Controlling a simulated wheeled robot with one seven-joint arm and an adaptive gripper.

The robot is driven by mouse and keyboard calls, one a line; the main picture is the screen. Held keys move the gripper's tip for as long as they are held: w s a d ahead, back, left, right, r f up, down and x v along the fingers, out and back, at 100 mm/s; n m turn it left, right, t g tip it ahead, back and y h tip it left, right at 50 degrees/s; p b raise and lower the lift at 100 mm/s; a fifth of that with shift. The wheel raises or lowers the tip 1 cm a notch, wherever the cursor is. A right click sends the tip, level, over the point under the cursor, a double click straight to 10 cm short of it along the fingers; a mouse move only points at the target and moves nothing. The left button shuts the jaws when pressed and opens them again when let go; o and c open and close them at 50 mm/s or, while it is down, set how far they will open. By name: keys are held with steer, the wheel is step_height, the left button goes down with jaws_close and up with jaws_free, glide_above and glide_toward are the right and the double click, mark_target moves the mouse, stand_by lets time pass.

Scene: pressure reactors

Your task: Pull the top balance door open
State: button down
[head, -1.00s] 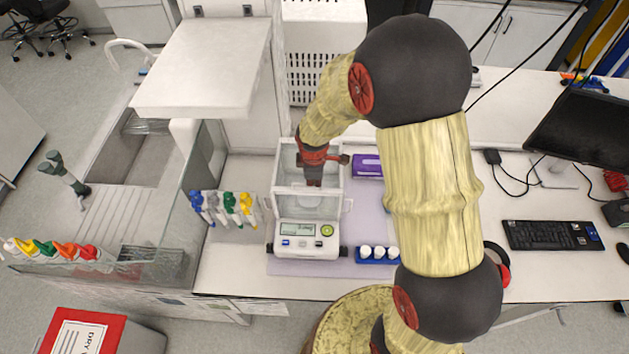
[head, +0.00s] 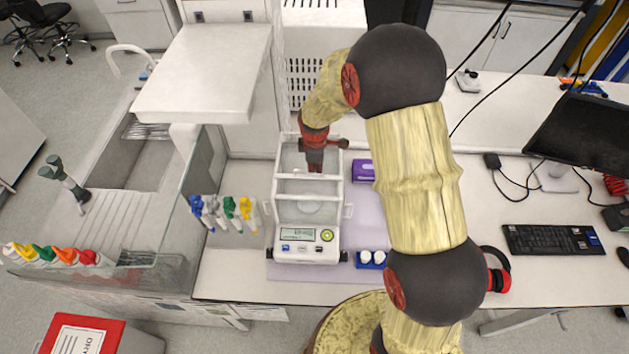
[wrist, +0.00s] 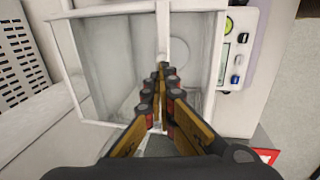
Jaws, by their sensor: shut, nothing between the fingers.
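The white balance (head: 309,245) stands on the bench with its glass weighing chamber behind the display. Its top door lies across the chamber top, and a white crossbar (head: 308,177) on it sits behind the chamber's front top edge, leaving a strip between them. My gripper (head: 315,168) points down at this crossbar from above and behind. In the wrist view, my gripper (wrist: 160,72) is shut and empty, with its fingertips at the white bar (wrist: 163,22) near a small round white part. I cannot tell whether the fingertips touch the bar.
Colored pipettes (head: 225,210) hang left of the balance beside a glass panel. A purple box (head: 363,171) and a blue rack with white caps (head: 370,259) are on its right. A white cabinet overhang (head: 203,75) stands at the back left. A keyboard (head: 551,239) lies far right.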

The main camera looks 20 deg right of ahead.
steer(key=w+d, duration=0.1)
steer(key=w, duration=0.1)
steer(key=w+d, duration=0.1)
steer(key=w, duration=0.2)
steer(key=w+d+b, duration=0.1)
steer(key=w, duration=0.1)
steer(key=shift+w+d+f, duration=0.2)
steer(key=shift+w+f, duration=0.1)
steer(key=shift+f, duration=0.05)
steer(key=c, duration=2.3)
jaws_free()
steer(key=o, duration=0.3)
steer(key=shift+w, duration=0.15)
steer(key=shift+o, duration=0.2)
steer(key=shift+r, duration=0.1)
steer(key=shift+r, duration=0.1)
steer(key=shift+w+r, duration=0.1)
steer(key=shift+r, duration=0.15)
step_height(320, 180, up, 11)
steer(key=s, duration=0.2)
steer(key=shift+s+a, duration=0.15)
steer(key=shift+a, duration=0.25)
